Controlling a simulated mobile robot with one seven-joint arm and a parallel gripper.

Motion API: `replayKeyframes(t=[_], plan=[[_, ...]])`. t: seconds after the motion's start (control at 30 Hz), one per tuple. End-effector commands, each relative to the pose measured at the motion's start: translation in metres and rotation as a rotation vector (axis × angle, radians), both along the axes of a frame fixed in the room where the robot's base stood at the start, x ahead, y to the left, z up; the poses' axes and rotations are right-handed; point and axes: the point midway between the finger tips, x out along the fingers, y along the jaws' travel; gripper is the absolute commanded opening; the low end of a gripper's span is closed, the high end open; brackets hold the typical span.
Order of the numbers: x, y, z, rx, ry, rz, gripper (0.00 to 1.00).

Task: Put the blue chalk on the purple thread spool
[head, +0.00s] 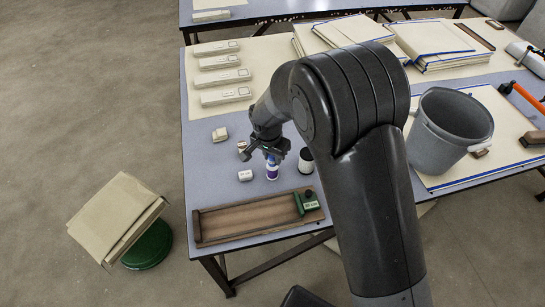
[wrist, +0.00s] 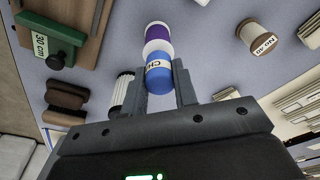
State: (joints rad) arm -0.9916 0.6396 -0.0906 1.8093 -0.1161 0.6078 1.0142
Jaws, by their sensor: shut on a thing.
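In the head view the blue chalk (head: 271,159) shows just under the fingers. The purple thread spool (head: 272,174) stands upright on the table directly below it. In the wrist view the spool (wrist: 157,32) has purple thread and white ends, and lines up with the chalk. The chalk's end overlaps the spool's white end there; I cannot tell whether they touch.
A wooden board (head: 245,219) with a green block lies in front. A grey bucket (head: 449,130) stands at right.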

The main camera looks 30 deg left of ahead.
Motion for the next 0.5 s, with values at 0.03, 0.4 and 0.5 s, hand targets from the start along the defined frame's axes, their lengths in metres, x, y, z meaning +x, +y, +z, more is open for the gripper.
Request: replayKeyframes(t=[0.03, 0.4, 0.5], plan=[[0.0000, -0.0002, -0.0056, -0.001, 0.000, 0.000, 0.04], [0.0002, 0.0000, -0.0102, 0.001, 0.000, 0.000, 0.04], [0.0003, 0.0000, -0.0098, 0.001, -0.001, 0.000, 0.34]])
